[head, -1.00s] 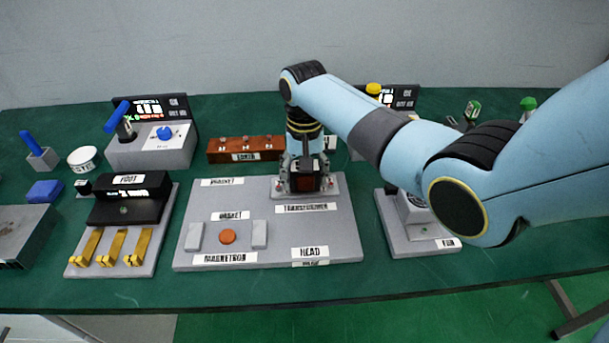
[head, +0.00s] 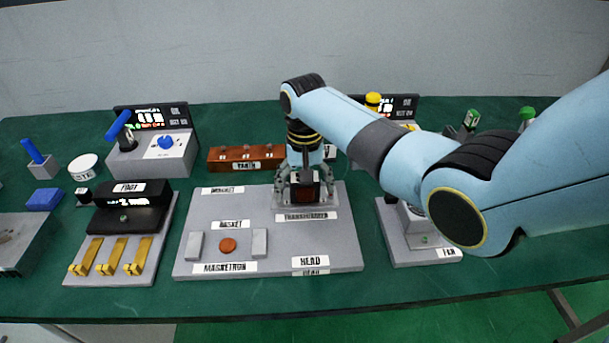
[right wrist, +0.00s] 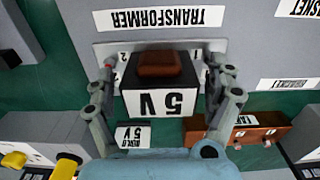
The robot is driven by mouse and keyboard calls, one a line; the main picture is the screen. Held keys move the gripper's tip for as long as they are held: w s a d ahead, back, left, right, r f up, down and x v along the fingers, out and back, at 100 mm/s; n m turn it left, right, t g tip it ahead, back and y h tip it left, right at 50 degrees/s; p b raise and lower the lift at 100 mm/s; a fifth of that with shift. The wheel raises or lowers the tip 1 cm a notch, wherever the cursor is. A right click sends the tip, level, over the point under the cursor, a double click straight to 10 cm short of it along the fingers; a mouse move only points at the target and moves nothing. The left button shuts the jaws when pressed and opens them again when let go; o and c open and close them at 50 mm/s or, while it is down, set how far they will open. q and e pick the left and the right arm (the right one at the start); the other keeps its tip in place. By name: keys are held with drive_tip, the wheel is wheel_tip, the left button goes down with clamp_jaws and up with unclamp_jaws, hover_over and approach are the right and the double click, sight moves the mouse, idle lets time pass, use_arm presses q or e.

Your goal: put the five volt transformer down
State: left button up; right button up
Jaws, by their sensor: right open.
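The five volt transformer (right wrist: 160,88) is a dark block with a brown top and a white "5 V" label. It sits at the TRANSFORMER spot of the grey board (head: 260,208), and it also shows in the head view (head: 306,193). My right gripper (head: 305,187) points down over it. In the right wrist view my right gripper (right wrist: 162,75) is open, with one finger on each side of the block and a gap visible beside it. My left gripper is not in view.
A brown terminal block (head: 240,157) stands behind the board. The FOOT stand (head: 125,215) with yellow clips is to the left, the FAN stand (head: 420,245) to the right. A console with a blue lever (head: 150,152) stands at back left.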

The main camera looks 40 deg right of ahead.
wheel_tip(320, 180, up, 12)
drive_tip(key=shift+r, duration=0.1)
idle(0.7)
